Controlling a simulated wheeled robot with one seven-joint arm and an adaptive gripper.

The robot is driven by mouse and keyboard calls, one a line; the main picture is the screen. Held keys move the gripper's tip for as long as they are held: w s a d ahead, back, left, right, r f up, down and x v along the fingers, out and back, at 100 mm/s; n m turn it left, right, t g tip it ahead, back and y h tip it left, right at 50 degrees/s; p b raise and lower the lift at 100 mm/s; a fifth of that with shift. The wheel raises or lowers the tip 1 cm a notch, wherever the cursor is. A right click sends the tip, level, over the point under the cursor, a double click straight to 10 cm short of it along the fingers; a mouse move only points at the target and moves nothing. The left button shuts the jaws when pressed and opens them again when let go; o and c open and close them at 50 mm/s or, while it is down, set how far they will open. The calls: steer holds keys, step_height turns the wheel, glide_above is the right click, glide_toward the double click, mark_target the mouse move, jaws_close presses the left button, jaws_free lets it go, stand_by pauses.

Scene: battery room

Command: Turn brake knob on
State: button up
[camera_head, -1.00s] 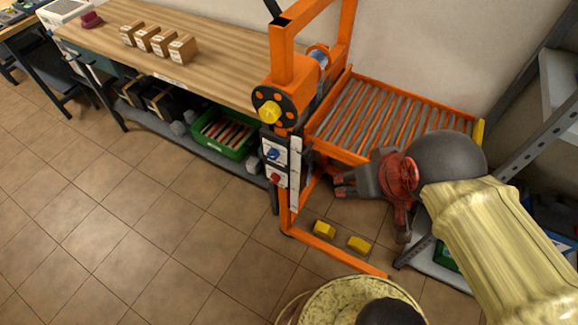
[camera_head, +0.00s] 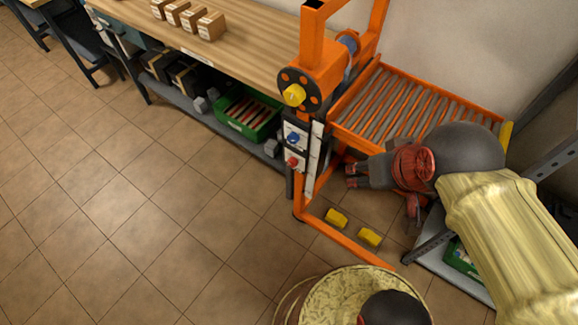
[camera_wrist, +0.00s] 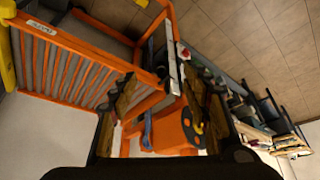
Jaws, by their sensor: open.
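An orange winch-like unit (camera_head: 325,75) carries a black round plate with a yellow knob (camera_head: 293,95). Below it, a pale control panel has a blue knob (camera_head: 292,139) and a red knob (camera_head: 291,162). No readable label shows which is the brake knob. My gripper (camera_head: 352,176) is open and empty, right of the panel and below the roller bed, apart from the knobs. In the wrist view, the orange unit with its yellow knob (camera_wrist: 198,127) shows at lower right, partly hidden by a finger of my gripper (camera_wrist: 165,95). The red knob (camera_wrist: 184,52) shows above it.
An orange-framed roller bed (camera_head: 405,105) lies above my gripper. A wooden workbench (camera_head: 245,50) stands left, with a green bin (camera_head: 248,113) underneath. The tiled floor at left is clear.

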steer(key=w+a+f+n+g+p, duration=0.1)
steer(key=w+a+f+n+g, duration=0.15)
steer(key=a+f+g, duration=0.4)
steer(key=n+t+h+p, duration=0.4)
steer(key=n+t+h, duration=0.9)
steer(key=n, duration=1.5)
glide_toward(291, 165)
steer(key=d+t+y, duration=0.2)
steer(key=b+x, duration=0.1)
steer(key=x, duration=0.5)
steer(key=shift+w+d, duration=0.15)
steer(key=shift+w, duration=0.15)
steer(key=shift+c, duration=0.9)
